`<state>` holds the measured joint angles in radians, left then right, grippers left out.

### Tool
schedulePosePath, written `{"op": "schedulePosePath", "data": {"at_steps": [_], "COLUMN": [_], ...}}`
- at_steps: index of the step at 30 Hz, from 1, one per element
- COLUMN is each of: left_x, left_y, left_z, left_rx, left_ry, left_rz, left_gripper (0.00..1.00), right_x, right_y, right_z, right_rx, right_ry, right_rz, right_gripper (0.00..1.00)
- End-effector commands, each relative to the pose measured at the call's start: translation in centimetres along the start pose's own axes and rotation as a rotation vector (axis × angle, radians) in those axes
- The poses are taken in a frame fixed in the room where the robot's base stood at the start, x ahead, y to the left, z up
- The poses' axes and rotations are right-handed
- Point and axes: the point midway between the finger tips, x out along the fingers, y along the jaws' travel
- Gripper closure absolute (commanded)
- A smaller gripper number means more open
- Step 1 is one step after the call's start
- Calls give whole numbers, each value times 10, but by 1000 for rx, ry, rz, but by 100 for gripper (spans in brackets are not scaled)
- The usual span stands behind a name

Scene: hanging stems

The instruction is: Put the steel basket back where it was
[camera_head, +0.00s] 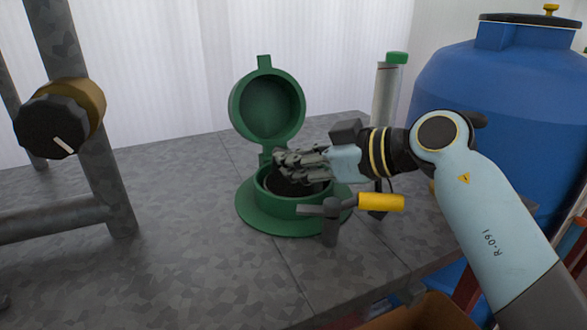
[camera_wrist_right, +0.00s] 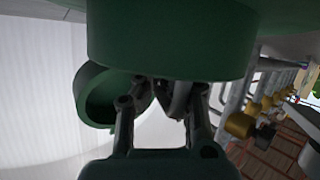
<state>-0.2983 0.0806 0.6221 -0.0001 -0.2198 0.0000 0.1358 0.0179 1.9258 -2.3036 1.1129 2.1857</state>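A green round housing (camera_head: 255,215) with a wide flange stands on the grey bench. Its hinged green lid (camera_head: 268,105) is tipped up and open behind it. In the right wrist view the housing (camera_wrist_right: 170,45) fills the top and the lid (camera_wrist_right: 95,98) is at the left. My right gripper (camera_head: 282,160) is low over the housing's mouth, coming from the right; it also shows in the right wrist view (camera_wrist_right: 162,92). A small grey curved shape shows between its fingers, too dark to identify. I cannot make out the steel basket; the housing's inside is dark and partly covered.
A valve with a yellow handle (camera_head: 381,202) stands close in front of the housing. A clear tube with a green cap (camera_head: 397,58) is behind my right wrist. A blue tank (camera_head: 500,95) is at the right. A pipe frame with a black knob (camera_head: 48,125) is at the left. The bench's left middle is clear.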

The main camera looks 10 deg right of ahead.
Motion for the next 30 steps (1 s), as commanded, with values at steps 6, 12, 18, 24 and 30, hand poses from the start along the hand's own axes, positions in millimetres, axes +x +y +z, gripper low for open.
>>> {"op": "schedulePosePath", "data": {"at_steps": [6, 12, 18, 24, 30], "left_x": [0, -1, -1, -1, -4], "left_y": [0, 0, 0, 0, 0], "left_z": [2, 2, 2, 3, 2], "left_rx": [0, 0, 0, 0, 0], "left_ry": [-3, -3, -4, -4, -4], "left_rz": [0, 0, 0, 0, 1], "left_gripper": [100, 100, 100, 100, 100], "right_x": [0, 1, 1, 1, -16], "right_y": [0, 0, 0, 0, 1], "right_z": [0, 2, 2, 2, 1], "right_rx": [-1, -1, -1, -1, -3], "right_ry": [3, 2, 1, 2, -2], "right_rz": [1, 1, 1, 1, 3], "right_gripper": [100, 93, 71, 71, 71]}}
